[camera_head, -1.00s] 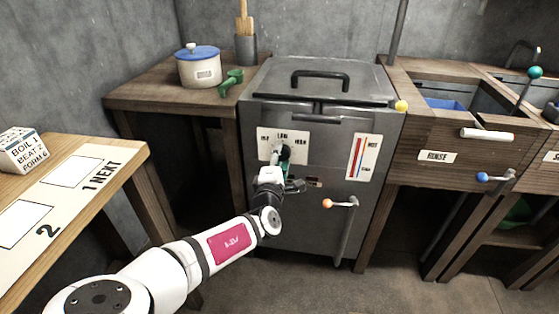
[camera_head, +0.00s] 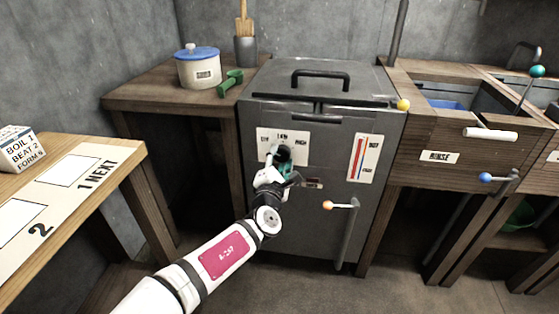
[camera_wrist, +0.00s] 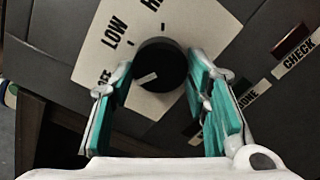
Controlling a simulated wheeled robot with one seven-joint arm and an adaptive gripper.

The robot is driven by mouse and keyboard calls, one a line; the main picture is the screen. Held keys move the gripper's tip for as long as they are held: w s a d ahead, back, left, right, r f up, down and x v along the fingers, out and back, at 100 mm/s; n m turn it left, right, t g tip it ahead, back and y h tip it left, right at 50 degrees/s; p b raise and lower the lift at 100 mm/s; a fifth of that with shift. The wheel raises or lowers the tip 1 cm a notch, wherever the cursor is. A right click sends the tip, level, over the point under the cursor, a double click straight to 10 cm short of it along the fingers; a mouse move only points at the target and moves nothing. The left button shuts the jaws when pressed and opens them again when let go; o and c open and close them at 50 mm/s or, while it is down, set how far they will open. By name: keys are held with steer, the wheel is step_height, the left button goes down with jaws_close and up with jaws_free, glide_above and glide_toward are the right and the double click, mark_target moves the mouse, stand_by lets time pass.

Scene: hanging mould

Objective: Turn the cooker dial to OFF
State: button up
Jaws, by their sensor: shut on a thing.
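The black cooker dial (camera_wrist: 160,62) has a pale pointer mark and sits on a white label plate (camera_wrist: 97,58) reading OFF, LOW and HIGH. In the wrist view the mark points left and slightly down, toward the OFF side; I cannot tell if it lines up exactly. In the head view the dial (camera_head: 279,155) is partly hidden by my gripper (camera_head: 277,165). In the wrist view the teal fingers of my gripper (camera_wrist: 160,88) are on either side of the dial, shut on it. The dial is on the front of the grey cooker (camera_head: 250,210).
A thermometer plate (camera_head: 363,158) and an orange-knobbed lever (camera_head: 342,206) are right of the dial. CHECK and other small labels (camera_wrist: 299,52) lie right of my fingers. A wooden table (camera_head: 140,97) with a blue-lidded pot (camera_head: 198,70) stands left of the cooker.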

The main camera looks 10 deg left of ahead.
mark_target(282, 122)
steer(key=o, duration=1.2)
steer(key=shift+c, duration=0.2)
steer(key=shift+o, duration=0.2)
step_height(282, 122, up, 9)
steer(key=shift+r, duration=0.6)
steer(key=shift+c, duration=0.2)
steer(key=shift+f, duration=0.15)
